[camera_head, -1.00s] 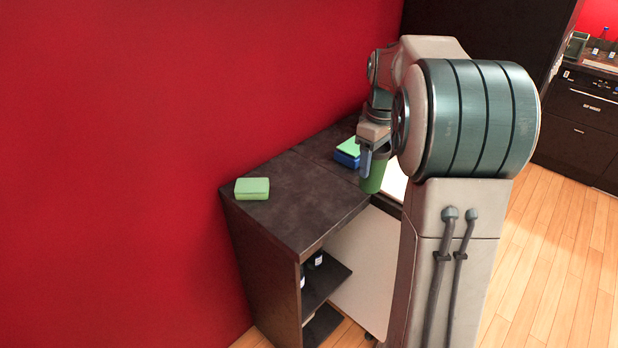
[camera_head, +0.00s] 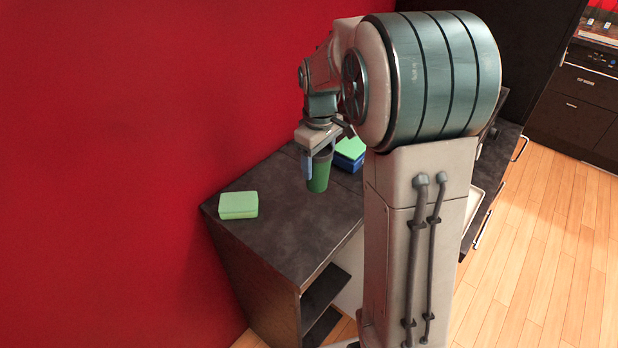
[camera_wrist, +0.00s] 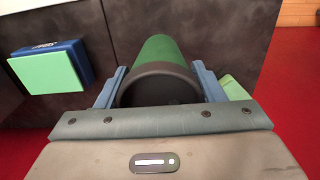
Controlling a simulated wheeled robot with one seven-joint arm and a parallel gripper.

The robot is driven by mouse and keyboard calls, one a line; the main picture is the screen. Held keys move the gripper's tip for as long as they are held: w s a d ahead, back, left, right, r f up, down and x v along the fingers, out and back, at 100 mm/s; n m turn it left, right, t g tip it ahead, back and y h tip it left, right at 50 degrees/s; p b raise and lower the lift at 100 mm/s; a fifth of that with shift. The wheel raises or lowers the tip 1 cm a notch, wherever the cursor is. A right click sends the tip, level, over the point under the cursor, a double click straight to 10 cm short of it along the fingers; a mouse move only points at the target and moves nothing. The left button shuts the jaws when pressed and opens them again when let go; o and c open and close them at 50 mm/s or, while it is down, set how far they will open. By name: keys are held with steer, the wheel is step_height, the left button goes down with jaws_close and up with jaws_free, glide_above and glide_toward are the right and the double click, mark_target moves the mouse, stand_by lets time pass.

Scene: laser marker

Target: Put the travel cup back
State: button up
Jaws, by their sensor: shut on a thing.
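The travel cup (camera_head: 319,174) is green with a dark rim. My gripper (camera_head: 316,160) is shut on it near its top, and the cup hangs upright over the dark counter (camera_head: 300,225). In the wrist view the cup (camera_wrist: 158,52) lies between the two blue-grey fingers of my gripper (camera_wrist: 160,88), with its dark rim towards the camera. In the head view I cannot tell whether its base touches the counter or is a little above it.
A green box (camera_head: 238,205) lies on the counter's left end, by the red wall. A green-and-blue box (camera_head: 349,153) lies behind the cup, and also shows at left in the wrist view (camera_wrist: 50,70). Open shelves (camera_head: 325,295) are under the counter. The counter's front middle is clear.

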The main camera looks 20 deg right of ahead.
steer(key=shift+s+a+f, duration=0.15)
steer(key=shift+a+f, duration=0.15)
steer(key=shift+a, duration=0.25)
steer(key=shift+s+a+f, duration=0.15)
steer(key=shift+a+f, duration=0.15)
steer(key=shift+a, duration=0.2)
steer(key=shift+a+f, duration=0.15)
steer(key=shift+f, duration=0.1)
steer(key=shift+f+p, duration=0.5)
steer(key=shift+f, duration=1.35)
steer(key=shift+f, duration=0.2)
steer(key=o, duration=0.7)
steer(key=shift+r, duration=0.1)
